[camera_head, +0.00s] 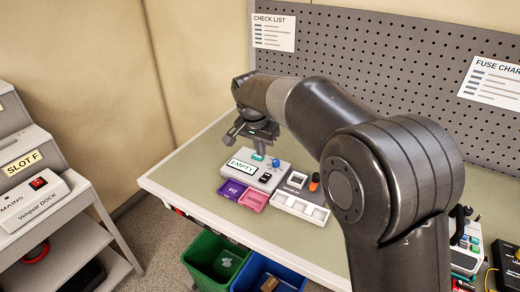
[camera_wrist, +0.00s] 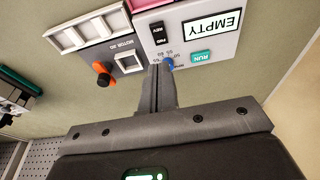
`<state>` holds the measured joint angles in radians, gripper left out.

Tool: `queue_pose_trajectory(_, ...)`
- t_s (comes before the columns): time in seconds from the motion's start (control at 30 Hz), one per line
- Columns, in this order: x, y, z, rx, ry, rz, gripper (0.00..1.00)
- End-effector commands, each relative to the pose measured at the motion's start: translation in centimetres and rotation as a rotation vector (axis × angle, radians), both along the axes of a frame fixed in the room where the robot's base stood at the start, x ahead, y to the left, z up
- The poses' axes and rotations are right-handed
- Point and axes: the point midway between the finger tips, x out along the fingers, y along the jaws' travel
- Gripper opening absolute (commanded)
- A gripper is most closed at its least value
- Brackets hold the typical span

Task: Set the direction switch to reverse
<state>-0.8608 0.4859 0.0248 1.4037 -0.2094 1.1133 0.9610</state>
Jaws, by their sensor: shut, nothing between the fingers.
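The direction switch (camera_wrist: 158,33) is a small black rocker with FWD and REV lettering on a white pump unit (camera_wrist: 217,49). I cannot tell which side is pressed. In the head view the switch (camera_head: 265,178) is a small dark patch on the front right of the unit (camera_head: 240,180). The unit also carries an EMPTY display (camera_wrist: 212,23), a green RUN button (camera_wrist: 202,56) and a blue knob (camera_wrist: 169,62). My gripper (camera_wrist: 160,70) is shut and empty. Its fingertips point down at the unit, close beside the blue knob; contact cannot be told. It also shows in the head view (camera_head: 259,153).
A motor module with an orange-and-black knob (camera_wrist: 102,75) and a white tray (camera_head: 299,208) stand beside the unit. Purple FIT (camera_head: 232,190) and pink (camera_head: 254,200) trays lie in front. Green (camera_head: 212,258) and blue (camera_head: 250,273) bins stand below the bench edge. A pegboard rises behind.

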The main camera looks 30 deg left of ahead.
Motion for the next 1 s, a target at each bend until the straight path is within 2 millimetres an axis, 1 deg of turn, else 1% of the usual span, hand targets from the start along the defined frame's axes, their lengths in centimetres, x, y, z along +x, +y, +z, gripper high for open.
queue_pose_trajectory(0.03, 0.2, -0.1, -1.2, -0.004, 0.003, -0.001, 0.0)
queue_pose_trajectory(0.1, 0.6, -0.1, -2.8, -0.004, 0.003, -0.001, 0.0)
queue_pose_trajectory(0.3, 1.6, -0.1, -6.8, -0.004, 0.002, -0.002, 0.0)
queue_pose_trajectory(0.4, 1.3, -0.1, -8.3, -0.003, 0.002, -0.001, 0.0)
queue_pose_trajectory(0.5, 1.1, -0.1, -9.5, -0.002, 0.001, 0.0, 0.0)
queue_pose_trajectory(0.7, 1.0, 0.0, -10.4, 0.0, 0.0, 0.0, 0.0)
queue_pose_trajectory(1.0, 1.0, 0.0, -10.5, 0.0, -0.001, 0.0, 0.0)
